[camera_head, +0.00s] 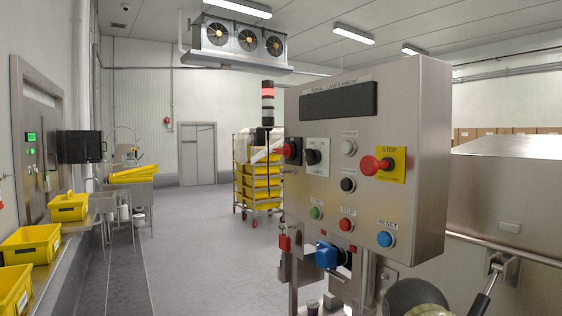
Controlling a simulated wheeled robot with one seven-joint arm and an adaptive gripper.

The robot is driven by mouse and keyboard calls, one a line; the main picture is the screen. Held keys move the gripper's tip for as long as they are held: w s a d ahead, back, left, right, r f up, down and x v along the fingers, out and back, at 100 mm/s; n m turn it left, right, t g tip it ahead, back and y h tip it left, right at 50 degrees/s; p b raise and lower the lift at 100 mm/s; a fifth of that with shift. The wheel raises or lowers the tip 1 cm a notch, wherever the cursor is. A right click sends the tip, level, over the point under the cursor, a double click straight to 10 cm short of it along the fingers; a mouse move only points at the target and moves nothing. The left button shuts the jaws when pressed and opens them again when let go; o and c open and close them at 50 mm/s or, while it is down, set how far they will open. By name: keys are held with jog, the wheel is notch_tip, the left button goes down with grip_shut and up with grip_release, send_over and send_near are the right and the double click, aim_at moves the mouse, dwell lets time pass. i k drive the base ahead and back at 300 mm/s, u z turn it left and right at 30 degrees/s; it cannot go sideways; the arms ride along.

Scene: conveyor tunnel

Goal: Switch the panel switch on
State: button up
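The control panel (411,115) is a steel box standing at the right of centre, its front facing me. A red and black knob (291,151) is at the panel's left edge. A red STOP button (377,165) on a yellow plate is at the right. Below are a green button (316,212), a red button (345,224) and a blue RESET button (386,239). My gripper is not in view.
A steel machine (510,185) stands close at the right. A rounded dark object (415,295), unclear, is at the bottom edge. A rack of yellow crates (260,185) is behind the panel. Yellow bins (32,243) line the left bench. The grey floor (200,235) between is clear.

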aim_at(286, 150)
jog(key=k, duration=0.5)
jog(key=u, duration=1.05)
jog(key=i, duration=0.7)
jog(key=z, duration=1.25)
